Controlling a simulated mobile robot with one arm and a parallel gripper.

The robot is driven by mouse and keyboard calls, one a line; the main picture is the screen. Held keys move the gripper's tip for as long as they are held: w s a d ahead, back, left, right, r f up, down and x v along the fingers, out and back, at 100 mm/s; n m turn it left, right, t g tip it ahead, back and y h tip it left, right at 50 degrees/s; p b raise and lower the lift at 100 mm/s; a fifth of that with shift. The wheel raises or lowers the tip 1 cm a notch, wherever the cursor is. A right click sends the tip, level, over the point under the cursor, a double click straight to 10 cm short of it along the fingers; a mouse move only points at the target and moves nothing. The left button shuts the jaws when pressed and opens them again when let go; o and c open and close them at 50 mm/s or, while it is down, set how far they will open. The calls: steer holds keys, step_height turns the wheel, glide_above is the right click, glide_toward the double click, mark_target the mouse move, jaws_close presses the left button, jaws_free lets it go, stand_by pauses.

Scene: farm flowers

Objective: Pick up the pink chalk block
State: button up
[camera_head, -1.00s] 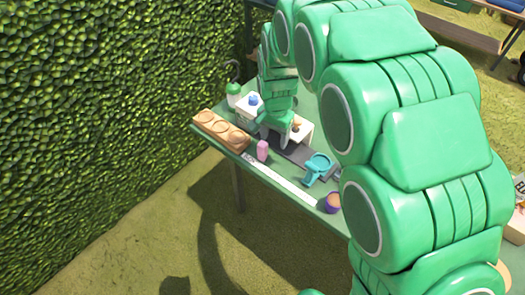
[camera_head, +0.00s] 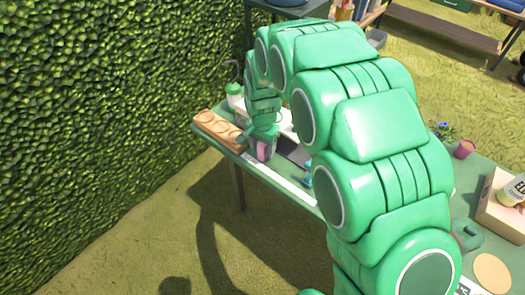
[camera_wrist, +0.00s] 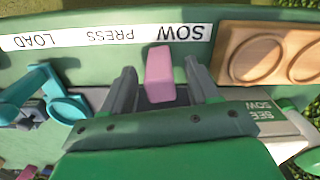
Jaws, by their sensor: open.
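The pink chalk block (camera_wrist: 159,75) stands between the two fingers of my gripper (camera_wrist: 162,80) in the wrist view. A gap shows on both sides of the block, so the fingers are open around it and not closed on it. In the head view my gripper (camera_head: 262,148) is low at the front edge of the green table, and a bit of the pink block (camera_head: 262,149) shows between its fingers. The table around it is partly hidden by my arm.
A wooden tray with round hollows (camera_wrist: 255,58) lies close to the right. A teal tool with a ring (camera_wrist: 62,105) lies to the left. A tall hedge (camera_head: 110,90) stands at the left.

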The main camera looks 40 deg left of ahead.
steer(key=shift+f, duration=1.3)
steer(key=c, duration=1.1)
steer(key=shift+r, duration=0.1)
step_height(320, 180, up, 3)
steer(key=shift+r, duration=0.15)
steer(key=s+d+r, duration=0.2)
steer(key=d+r, duration=0.1)
steer(key=s+d+r, duration=0.3)
steer(key=d, duration=0.1)
steer(key=s+d+r, duration=0.3)
steer(key=d, duration=0.1)
steer(key=shift+s+r, duration=0.25)
steer(key=shift+r, duration=0.05)
